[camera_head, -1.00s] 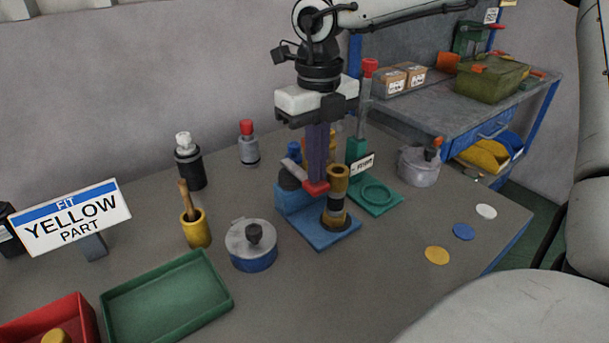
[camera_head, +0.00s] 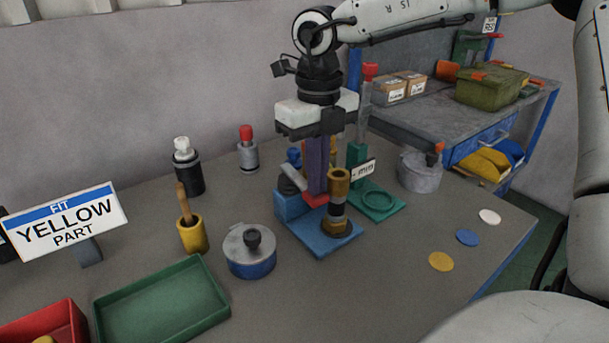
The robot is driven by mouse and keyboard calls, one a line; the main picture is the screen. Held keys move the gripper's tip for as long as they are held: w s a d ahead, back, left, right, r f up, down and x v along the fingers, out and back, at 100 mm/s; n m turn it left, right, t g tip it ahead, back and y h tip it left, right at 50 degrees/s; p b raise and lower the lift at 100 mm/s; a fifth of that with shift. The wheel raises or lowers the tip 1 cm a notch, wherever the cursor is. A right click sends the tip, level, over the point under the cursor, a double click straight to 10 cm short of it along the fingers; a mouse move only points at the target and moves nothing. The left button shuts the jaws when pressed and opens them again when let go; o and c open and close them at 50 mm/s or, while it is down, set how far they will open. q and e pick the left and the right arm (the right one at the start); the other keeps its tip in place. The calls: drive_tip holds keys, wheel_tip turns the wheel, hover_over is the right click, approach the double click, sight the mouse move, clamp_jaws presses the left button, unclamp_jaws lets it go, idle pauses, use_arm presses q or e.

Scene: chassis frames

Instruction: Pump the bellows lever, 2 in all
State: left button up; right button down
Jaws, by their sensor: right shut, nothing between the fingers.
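The bellows unit has a blue base (camera_head: 322,246) with a brass-topped cylinder (camera_head: 338,190) and a dark bellows (camera_head: 290,184). A grey lever bar (camera_head: 293,177) slopes down toward a red end (camera_head: 315,201). My right gripper (camera_head: 316,192) points straight down over the unit from above, shut and empty. Its fingertips are at the red lever end and appear to touch it, though the exact contact is hard to see. The hand covers part of the lever and the back of the unit. My left gripper is not in view.
A green-based stand (camera_head: 383,207) is close behind right, and a grey pot (camera_head: 419,173) beyond it. A blue pot (camera_head: 250,256), yellow cup (camera_head: 193,236) and green tray (camera_head: 165,307) are at left. Front right of the table is mostly clear, with coloured discs (camera_head: 467,238).

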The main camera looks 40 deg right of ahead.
drive_tip(key=shift+r+p, duration=1.6)
drive_tip(key=shift+r, duration=1.4)
drive_tip(key=shift+f, duration=0.1)
